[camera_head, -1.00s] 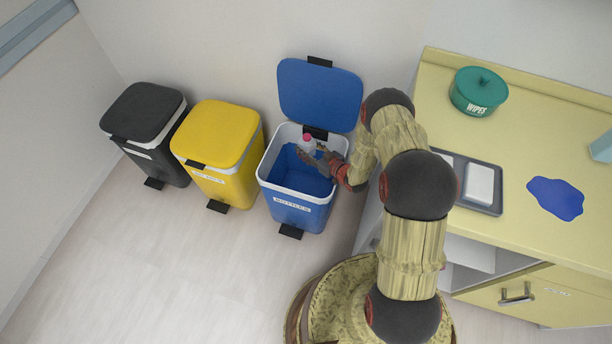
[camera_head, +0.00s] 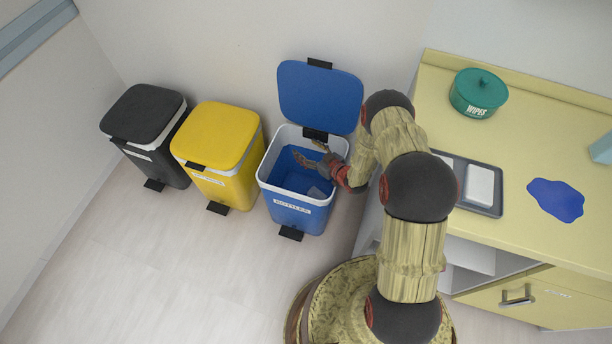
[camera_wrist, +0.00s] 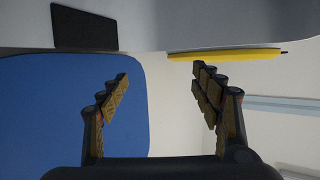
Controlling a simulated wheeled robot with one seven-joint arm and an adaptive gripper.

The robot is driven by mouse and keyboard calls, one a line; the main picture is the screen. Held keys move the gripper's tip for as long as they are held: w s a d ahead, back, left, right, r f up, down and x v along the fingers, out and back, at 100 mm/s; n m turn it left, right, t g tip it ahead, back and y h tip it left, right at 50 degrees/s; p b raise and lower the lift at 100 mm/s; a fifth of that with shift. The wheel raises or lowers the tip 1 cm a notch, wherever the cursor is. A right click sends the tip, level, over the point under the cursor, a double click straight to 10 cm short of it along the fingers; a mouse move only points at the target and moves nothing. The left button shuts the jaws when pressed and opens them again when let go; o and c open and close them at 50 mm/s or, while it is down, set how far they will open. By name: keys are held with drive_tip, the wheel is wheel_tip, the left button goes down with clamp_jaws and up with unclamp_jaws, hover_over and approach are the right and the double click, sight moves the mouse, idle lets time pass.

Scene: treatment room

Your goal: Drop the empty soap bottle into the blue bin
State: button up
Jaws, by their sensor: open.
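The blue bin (camera_head: 298,213) stands on the floor with its lid (camera_head: 320,95) raised against the wall. My gripper (camera_head: 306,152) is over the bin's opening, fingers spread and empty. A pale, greyish shape (camera_head: 319,192), apparently the soap bottle, lies low inside the bin at the right, apart from my fingers. Its pink cap is not visible. In the wrist view my open gripper (camera_wrist: 161,78) has nothing between its fingers, and the blue lid (camera_wrist: 60,115) fills the left side.
A closed yellow bin (camera_head: 216,135) and a closed black bin (camera_head: 145,110) stand to the left. The yellow counter (camera_head: 520,120) at right holds a green wipes tub (camera_head: 478,93), a grey tray (camera_head: 488,209) and a blue puddle (camera_head: 556,199). The floor in front of the bins is clear.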

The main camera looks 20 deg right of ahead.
wheel_tip(320, 180, up, 10)
idle(0.5)
drive_tip(key=shift+f, duration=0.1)
